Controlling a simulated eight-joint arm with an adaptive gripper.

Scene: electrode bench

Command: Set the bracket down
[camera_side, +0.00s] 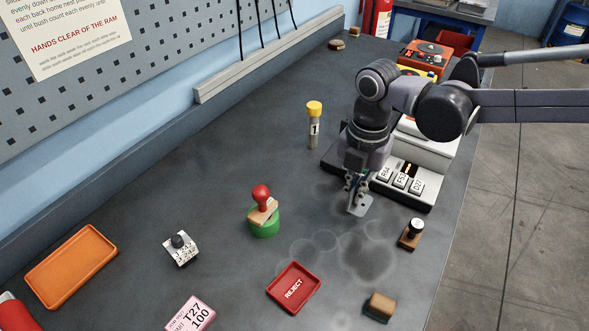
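The bracket (361,206) is a small light-grey metal plate just below my gripper (356,187), in front of the black and white device at the right of the bench. My gripper points down, and its fingers appear closed on the upper part of the bracket. The fingers hide that part. The bracket's lower end is tilted toward the front. I cannot tell whether it touches the bench top (225,150) or hangs slightly above it.
The device with labelled keys (401,181) stands close behind on the right. A yellow-capped tube (313,127) stands behind left. A red-knobbed stamp on a green base (263,211) is left, a red REJECT tray (294,287) in front, a small stamp (411,235) right.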

